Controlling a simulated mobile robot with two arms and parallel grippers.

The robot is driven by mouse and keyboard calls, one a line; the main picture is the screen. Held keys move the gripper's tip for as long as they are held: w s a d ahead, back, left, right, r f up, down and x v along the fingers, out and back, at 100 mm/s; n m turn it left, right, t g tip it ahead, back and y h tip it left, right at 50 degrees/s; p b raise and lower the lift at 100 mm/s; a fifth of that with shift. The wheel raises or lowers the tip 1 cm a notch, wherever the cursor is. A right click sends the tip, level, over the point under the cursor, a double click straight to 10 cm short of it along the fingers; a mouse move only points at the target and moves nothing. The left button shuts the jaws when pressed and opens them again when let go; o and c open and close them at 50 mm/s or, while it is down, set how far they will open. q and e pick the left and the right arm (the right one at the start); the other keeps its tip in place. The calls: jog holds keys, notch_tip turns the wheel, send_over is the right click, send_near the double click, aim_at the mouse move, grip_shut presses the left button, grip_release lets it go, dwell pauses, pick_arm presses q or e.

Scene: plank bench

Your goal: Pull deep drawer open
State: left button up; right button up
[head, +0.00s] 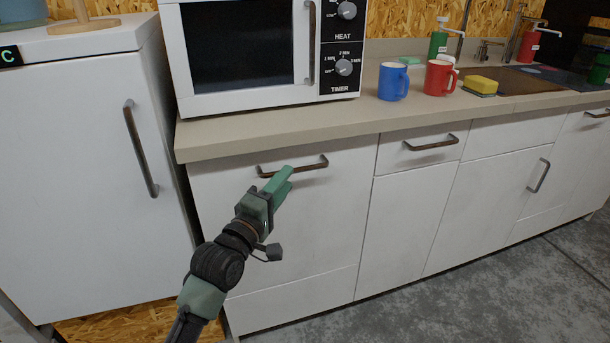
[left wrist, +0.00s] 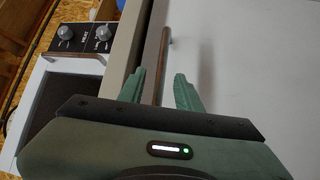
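The deep drawer (head: 320,230) is the tall white front below the microwave, and it sits flush with the cabinet. Its dark bar handle (head: 308,163) runs along the top of the front. My left gripper (head: 281,178) is at the handle, in front of the drawer. In the left wrist view, the two green fingers of my left gripper (left wrist: 160,88) are apart, and the handle (left wrist: 164,52) lies in line with the space between them. Gaps show on both sides of the bar. I cannot tell how deep the bar sits between the fingers. My right gripper is not in view.
A white microwave (head: 185,108) stands on the beige counter (head: 260,126). Blue (head: 393,82) and red (head: 439,78) mugs and a sponge (head: 481,84) stand to its right. A white fridge-like cabinet (head: 75,190) is at the left. The grey floor (head: 480,290) in front is clear.

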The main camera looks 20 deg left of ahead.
pick_arm(q)
jog(key=x, duration=0.5)
jog(key=shift+f+b, duration=0.1)
jog(key=shift+b, duration=0.25)
jog(key=shift+c, duration=0.3)
grip_shut()
dwell(0.8)
